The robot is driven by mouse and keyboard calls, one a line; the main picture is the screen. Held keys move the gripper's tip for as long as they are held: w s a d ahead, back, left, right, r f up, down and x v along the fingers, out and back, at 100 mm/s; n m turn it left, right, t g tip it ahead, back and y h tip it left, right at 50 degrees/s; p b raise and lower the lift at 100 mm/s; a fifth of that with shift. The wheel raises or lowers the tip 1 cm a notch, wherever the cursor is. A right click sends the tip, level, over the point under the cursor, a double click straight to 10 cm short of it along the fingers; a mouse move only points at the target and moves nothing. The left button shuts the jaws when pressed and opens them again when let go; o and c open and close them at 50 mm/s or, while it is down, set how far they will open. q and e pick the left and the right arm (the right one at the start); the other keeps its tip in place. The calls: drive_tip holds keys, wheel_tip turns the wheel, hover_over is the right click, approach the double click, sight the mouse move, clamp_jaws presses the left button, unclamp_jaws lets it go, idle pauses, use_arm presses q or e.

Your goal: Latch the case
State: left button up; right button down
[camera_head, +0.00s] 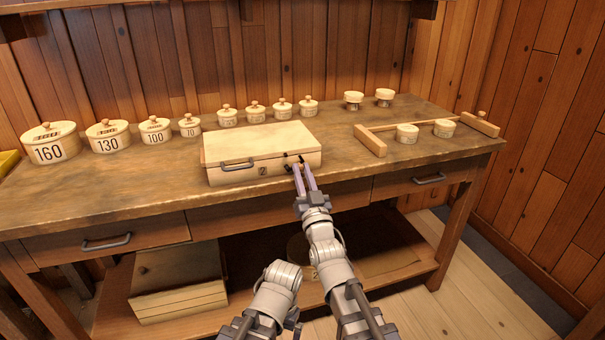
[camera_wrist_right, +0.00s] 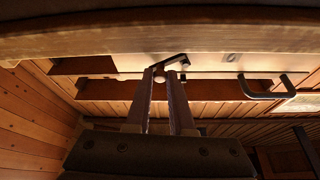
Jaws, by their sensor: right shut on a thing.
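The case (camera_head: 225,176) is a pale wooden box marked "2" near the table's front edge, with its lid (camera_head: 258,143) down. A dark handle (camera_head: 238,165) is on its front; the handle also shows in the right wrist view (camera_wrist_right: 263,90). My right gripper (camera_head: 301,167) is at the front right of the case. In the right wrist view its fingertips (camera_wrist_right: 163,74) are shut on a small dark hooked latch (camera_wrist_right: 177,60). The fingers partly hide the latch, so I cannot tell whether it is engaged.
Lidded, numbered canisters (camera_head: 50,144) and smaller lidded pots (camera_head: 254,113) stand behind and left of the case. A wooden rail frame (camera_head: 371,141) with two round pots (camera_head: 407,133) is on the right. The wooden table (camera_head: 120,190) has drawers below its front edge.

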sight(288, 155)
drive_tip(key=n+y, duration=0.1)
drive_tip(key=n, duration=0.1)
drive_tip(key=r+n+p, duration=0.1)
drive_tip(key=shift+d+n+g+y, duration=0.1)
drive_tip(key=shift+n+g+y, duration=0.2)
drive_tip(key=shift+n+y, duration=0.1)
drive_tip(key=n+y, duration=0.1)
drive_tip(key=n, duration=0.1)
drive_tip(key=r+n+g+y+p, duration=0.1)
drive_tip(key=n, duration=0.2)
drive_tip(key=shift+a+p, duration=0.2)
drive_tip(key=shift+p, duration=0.1)
drive_tip(key=n, duration=0.1)
drive_tip(key=n+g+y+p, duration=0.1)
drive_tip(key=n, duration=0.1)
drive_tip(key=n+g+y+p, duration=0.1)
drive_tip(key=shift+s+a+r+n, duration=0.1)
drive_tip(key=shift+a+r+n, duration=0.15)
drive_tip(key=shift+r+n, duration=0.15)
drive_tip(key=shift+s+a+r+n+g+y+p, duration=0.15)
drive_tip(key=shift+n+g+p, duration=0.25)
drive_tip(key=shift+n, duration=0.5)
drive_tip(key=shift+w+a+f+n+g+y+p, duration=0.15)
drive_tip(key=shift+n+g+p, duration=0.25)
drive_tip(key=shift+n, duration=0.5)
drive_tip(key=shift+s+r, duration=0.1)
drive_tip(key=c, duration=0.8)
unclamp_jaws()
